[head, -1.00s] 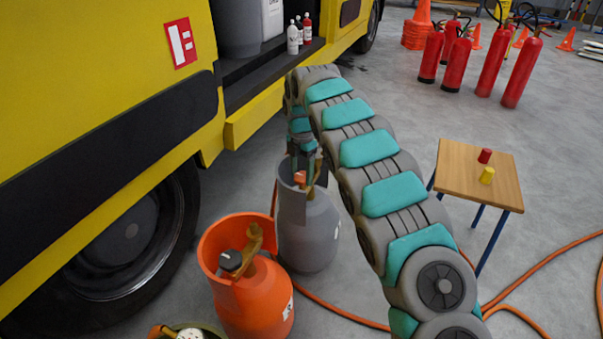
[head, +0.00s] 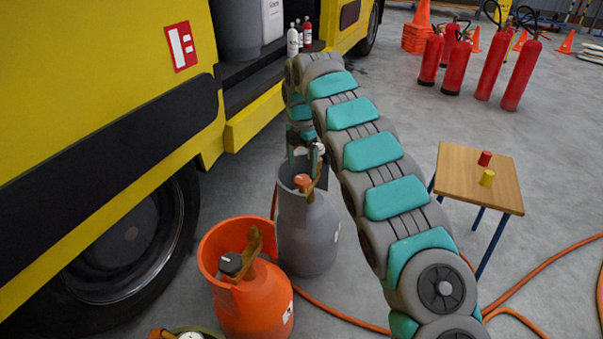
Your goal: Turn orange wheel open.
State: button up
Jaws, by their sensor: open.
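The orange wheel (head: 303,181) is a small knob on the brass valve at the top of the grey gas cylinder (head: 308,235), inside its collar. My gripper (head: 303,158) is just above the wheel, pointing down, with its jaws open and nothing visible between them. A small gap shows between the fingers and the wheel. My arm curves in from the lower right and hides part of the gripper. How far the wheel is turned cannot be told.
An orange cylinder (head: 250,295) with a black wheel (head: 231,263) stands close in front. The yellow truck (head: 90,60) fills the left. A small wooden table (head: 460,185) stands right of my arm. An orange hose (head: 345,314) runs over the floor.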

aim_at(302, 180)
jog(key=shift+r, duration=1.75)
jog(key=shift+s+d+r, duration=0.1)
jog(key=shift+d+r, duration=0.05)
jog(key=s+d+r+m+h+p, duration=0.1)
jog(key=s+d+r+m, duration=0.4)
jog(key=s+d+m, duration=0.4)
jog(key=s+d+r+m, duration=0.4)
jog(key=s+d+m, duration=0.2)
jog(key=s+d, duration=0.3)
jog(key=s+f+m, duration=0.2)
jog(key=s+m, duration=0.2)
jog(key=s, duration=0.7)
jog(key=s+d+f+m+g, duration=0.1)
jog(key=s+m, duration=0.3)
jog(key=s, duration=0.7)
jog(key=s+d+f+m+y, duration=0.1)
jog(key=s+f+m, duration=0.3)
jog(key=s, duration=0.7)
jog(key=shift+m+g+p, duration=0.4)
